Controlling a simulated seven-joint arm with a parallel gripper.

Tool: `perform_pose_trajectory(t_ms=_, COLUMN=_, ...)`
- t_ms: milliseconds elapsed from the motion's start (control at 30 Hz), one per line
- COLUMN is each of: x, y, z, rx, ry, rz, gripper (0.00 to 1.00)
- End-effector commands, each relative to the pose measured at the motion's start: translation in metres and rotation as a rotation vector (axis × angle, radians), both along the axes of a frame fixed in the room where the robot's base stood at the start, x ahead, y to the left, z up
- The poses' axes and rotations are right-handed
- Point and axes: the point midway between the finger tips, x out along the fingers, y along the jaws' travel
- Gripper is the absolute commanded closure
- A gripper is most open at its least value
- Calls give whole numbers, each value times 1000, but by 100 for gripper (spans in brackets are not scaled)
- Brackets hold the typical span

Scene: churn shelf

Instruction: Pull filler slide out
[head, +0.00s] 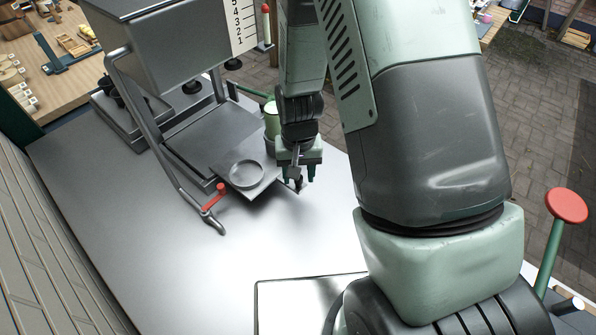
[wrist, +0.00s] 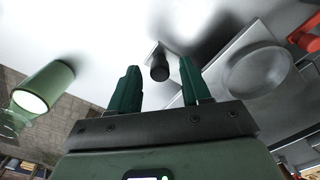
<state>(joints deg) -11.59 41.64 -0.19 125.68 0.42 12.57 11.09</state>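The filler slide (head: 260,188) is a flat grey metal plate with a round ring on it, in front of the larger plate below the grey hopper. Its ring also shows at right in the wrist view (wrist: 259,70). A short dark knob (wrist: 160,67) stands at the slide's near corner. My gripper (head: 300,180) points down at that corner. In the wrist view its two green fingers (wrist: 158,78) are apart, with the knob showing in the gap between them. I cannot tell whether either finger touches the knob.
The grey hopper (head: 165,50) stands behind the slide. A red-handled lever (head: 215,195) is left of the slide. A green cylinder (wrist: 45,85) stands close to my gripper, partly hidden in the head view. The metal tabletop (head: 150,250) is clear in front.

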Motion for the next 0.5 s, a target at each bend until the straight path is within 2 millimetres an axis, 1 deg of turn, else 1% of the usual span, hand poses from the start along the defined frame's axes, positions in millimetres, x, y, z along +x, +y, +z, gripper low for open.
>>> perform_pose_trajectory(t_ms=300, x=0, y=1, z=2, rx=0, ry=1, rz=1, gripper=52)
perform_pose_trajectory(t_ms=367, x=0, y=1, z=7, rx=1, ry=0, rz=1, gripper=52)
perform_pose_trajectory(t_ms=467, x=1, y=1, z=21, rx=1, ry=-3, rz=1, gripper=52)
perform_pose_trajectory(t_ms=500, x=1, y=1, z=29, rx=1, ry=-5, rz=1, gripper=52)
